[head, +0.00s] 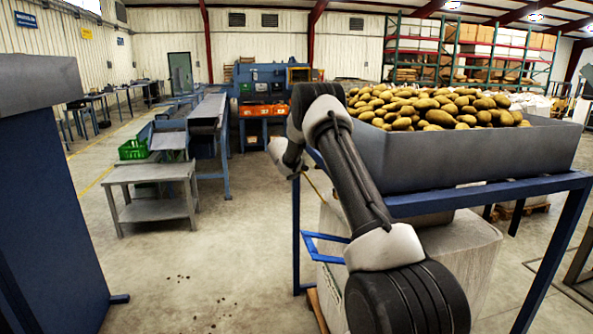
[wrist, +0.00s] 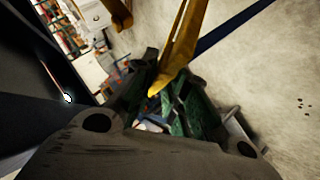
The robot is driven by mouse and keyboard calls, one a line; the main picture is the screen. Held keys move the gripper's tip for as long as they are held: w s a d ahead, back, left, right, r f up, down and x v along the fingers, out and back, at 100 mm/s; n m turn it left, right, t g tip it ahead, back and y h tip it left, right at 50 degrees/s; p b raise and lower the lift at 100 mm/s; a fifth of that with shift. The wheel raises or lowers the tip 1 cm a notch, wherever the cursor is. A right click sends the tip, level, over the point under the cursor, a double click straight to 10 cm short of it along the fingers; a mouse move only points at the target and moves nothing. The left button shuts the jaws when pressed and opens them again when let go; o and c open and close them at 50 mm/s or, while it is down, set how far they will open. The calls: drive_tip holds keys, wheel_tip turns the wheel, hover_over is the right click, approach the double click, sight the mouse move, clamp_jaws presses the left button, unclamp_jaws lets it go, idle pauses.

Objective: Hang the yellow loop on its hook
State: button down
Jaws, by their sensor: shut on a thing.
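My gripper (wrist: 170,98) shows dark green fingers in the wrist view, closed around the lower end of the yellow loop (wrist: 184,45). The loop's yellow band runs up from between the fingers to the top edge. An orange-yellow piece (wrist: 116,12) also shows at the top; I cannot tell whether it belongs to the loop. I cannot make out the hook in either view.
A grey bin (head: 480,160) heaped with potatoes (head: 440,108) stands on a blue frame (head: 540,184) at right. A pale block (head: 460,245) is under it. A blue cabinet (head: 45,215) is at left. A grey low table (head: 150,175) stands beyond.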

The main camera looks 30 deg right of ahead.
drive_tip(key=shift+s+d, duration=0.1)
drive_tip(key=shift+d, duration=0.1)
drive_tip(key=c, duration=1.5)
unclamp_jaws()
drive_tip(key=shift+a, duration=0.1)
drive_tip(key=shift+s+a+r, duration=0.15)
drive_tip(key=shift+a+r, duration=0.1)
drive_tip(key=v, duration=1.1)
drive_tip(key=shift+s, duration=0.15)
